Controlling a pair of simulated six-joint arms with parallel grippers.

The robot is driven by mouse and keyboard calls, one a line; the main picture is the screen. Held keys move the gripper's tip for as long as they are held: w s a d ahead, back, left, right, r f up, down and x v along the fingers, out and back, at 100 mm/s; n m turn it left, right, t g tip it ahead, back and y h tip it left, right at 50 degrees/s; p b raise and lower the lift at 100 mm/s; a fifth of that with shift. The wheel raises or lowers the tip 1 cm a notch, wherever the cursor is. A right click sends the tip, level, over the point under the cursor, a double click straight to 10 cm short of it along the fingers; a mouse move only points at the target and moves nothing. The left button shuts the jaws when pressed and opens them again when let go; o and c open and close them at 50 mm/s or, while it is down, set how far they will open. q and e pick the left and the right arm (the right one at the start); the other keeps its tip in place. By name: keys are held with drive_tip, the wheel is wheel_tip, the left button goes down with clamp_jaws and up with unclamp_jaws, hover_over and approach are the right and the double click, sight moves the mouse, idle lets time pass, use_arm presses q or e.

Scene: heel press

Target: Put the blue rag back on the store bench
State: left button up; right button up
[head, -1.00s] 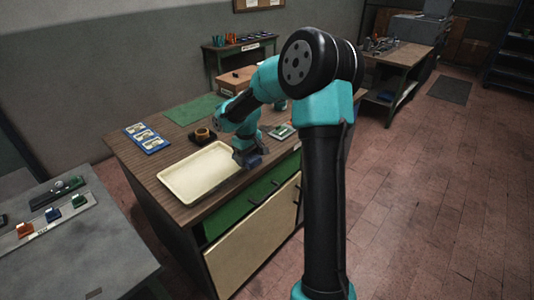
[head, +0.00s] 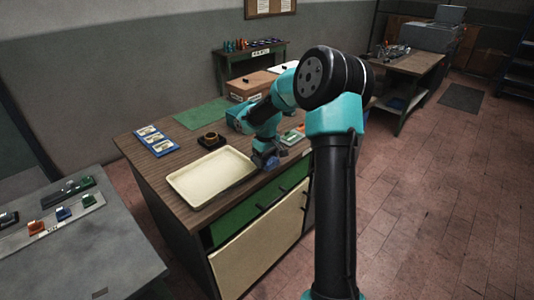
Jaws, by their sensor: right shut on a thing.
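I cannot tell whether the rag touches the bench top. A small bench with a white label (head: 261,52) stands at the back wall; the label is too small to read. My left gripper is not in view.
The workbench (head: 190,215) also holds a blue card panel (head: 155,141), a green mat (head: 203,113), a dark round fixture (head: 210,140) and a lidded box (head: 250,85). A grey table (head: 95,255) is at left, another bench (head: 412,65) at back right.

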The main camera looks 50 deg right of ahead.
drive_tip(key=w+d, duration=0.6)
drive_tip(key=d, duration=0.1)
drive_tip(key=shift+f, duration=0.4)
drive_tip(key=shift+w+d, duration=0.1)
drive_tip(key=shift+w+d+f, duration=0.15)
drive_tip(key=shift+f, duration=1.65)
drive_tip(key=shift+f, duration=0.15)
drive_tip(key=o, duration=0.9)
wheel_tip(320, 180, up, 12)
